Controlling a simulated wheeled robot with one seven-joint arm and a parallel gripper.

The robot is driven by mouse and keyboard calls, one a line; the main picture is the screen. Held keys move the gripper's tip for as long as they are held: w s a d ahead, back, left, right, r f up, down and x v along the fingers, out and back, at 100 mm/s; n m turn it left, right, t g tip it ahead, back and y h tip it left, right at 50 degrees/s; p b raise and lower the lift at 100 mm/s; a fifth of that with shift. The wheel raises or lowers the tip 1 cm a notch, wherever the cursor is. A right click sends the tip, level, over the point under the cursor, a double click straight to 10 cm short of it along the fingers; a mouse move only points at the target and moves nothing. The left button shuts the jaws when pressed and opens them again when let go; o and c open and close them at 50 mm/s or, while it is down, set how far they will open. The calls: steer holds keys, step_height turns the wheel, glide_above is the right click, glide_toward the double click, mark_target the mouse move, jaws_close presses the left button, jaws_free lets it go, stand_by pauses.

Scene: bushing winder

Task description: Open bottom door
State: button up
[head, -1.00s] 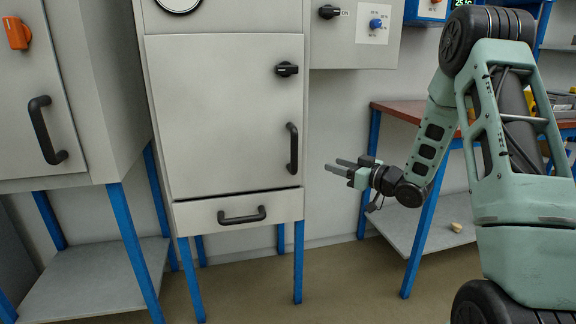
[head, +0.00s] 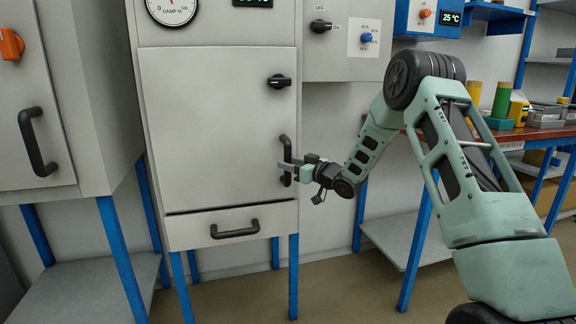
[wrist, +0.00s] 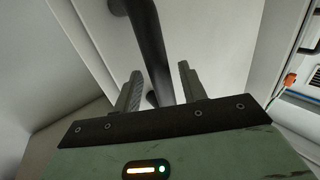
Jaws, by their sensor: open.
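The large grey door (head: 215,125) of the middle cabinet is shut. Its black vertical handle (head: 286,150) is near its right edge, with a black knob (head: 279,81) above. My gripper (head: 284,169) is at the lower part of this handle. In the wrist view the black handle bar (wrist: 148,40) passes between the two open fingers of my gripper (wrist: 161,72), and both fingers look apart from it. Below the door is a shut narrow front panel (head: 190,231) with a horizontal black handle (head: 235,230).
A grey cabinet (head: 85,90) with its own black handle stands at the left on blue legs. A control box (head: 345,62) hangs right of the middle cabinet. A workbench (head: 510,135) holding several items stands at the right. Floor is free below the arm.

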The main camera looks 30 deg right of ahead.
steer(key=shift+w+a, duration=0.25)
steer(key=shift+w, duration=0.4)
